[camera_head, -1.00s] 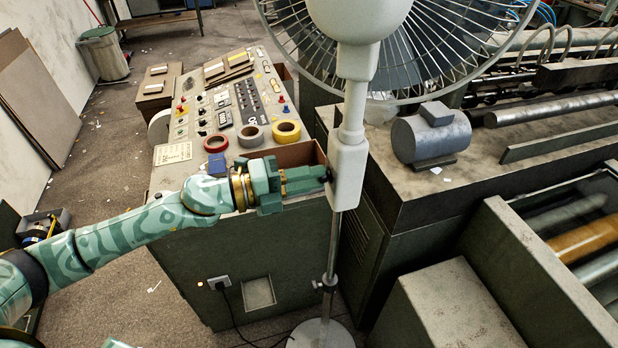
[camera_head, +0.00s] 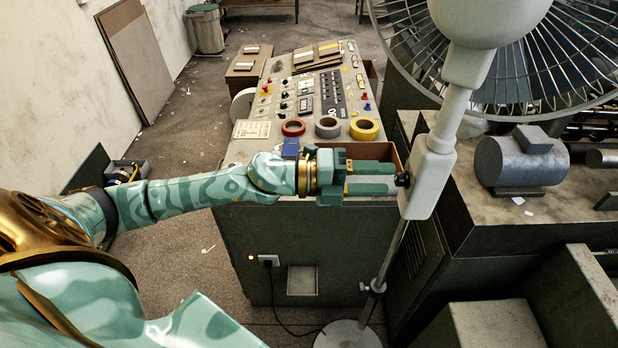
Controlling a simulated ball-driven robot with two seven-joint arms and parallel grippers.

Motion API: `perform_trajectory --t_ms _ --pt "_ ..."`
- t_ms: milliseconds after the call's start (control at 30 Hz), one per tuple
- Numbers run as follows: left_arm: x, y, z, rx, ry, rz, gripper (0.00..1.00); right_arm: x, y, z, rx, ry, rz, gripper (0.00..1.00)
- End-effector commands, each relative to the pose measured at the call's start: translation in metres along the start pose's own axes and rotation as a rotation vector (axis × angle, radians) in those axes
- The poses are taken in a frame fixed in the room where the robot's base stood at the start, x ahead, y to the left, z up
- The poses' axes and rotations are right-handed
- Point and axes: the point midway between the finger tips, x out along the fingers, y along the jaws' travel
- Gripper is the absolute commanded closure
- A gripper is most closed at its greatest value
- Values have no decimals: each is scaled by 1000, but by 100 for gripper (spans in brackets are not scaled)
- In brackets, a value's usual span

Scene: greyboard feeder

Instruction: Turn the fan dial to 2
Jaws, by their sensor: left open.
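The pedestal fan (camera_head: 430,185) stands right of the middle, with a light grey control box on its pole and a wire cage at the top right. Its pole looks tilted in this view. A small dark dial (camera_head: 402,180) sits on the left side of the box. My left gripper (camera_head: 394,178) comes in from the left, level with the dial. Its green fingers are apart, with their tips close to the dial; I cannot tell whether they touch it. The dial's numbers cannot be seen. My right gripper is not in view.
A control console (camera_head: 262,150) with buttons stands behind my left arm. Tape rolls, including a yellow one (camera_head: 364,129), lie on it. A grey motor (camera_head: 520,160) sits on the machine at the right. The fan's round base (camera_head: 345,336) is on the floor.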

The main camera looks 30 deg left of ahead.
Motion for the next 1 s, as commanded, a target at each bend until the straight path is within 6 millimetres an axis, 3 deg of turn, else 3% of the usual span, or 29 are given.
perform_trajectory --t_ms 233,500,733,1000 --pt "-64 9 -2 -2 3 8 57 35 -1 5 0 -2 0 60" --pt "-111 5 -2 -5 2 6 57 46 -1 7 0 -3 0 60" --pt "-136 2 -1 -3 2 3 57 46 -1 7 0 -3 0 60" --pt "-144 1 -1 0 2 1 57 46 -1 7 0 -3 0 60"
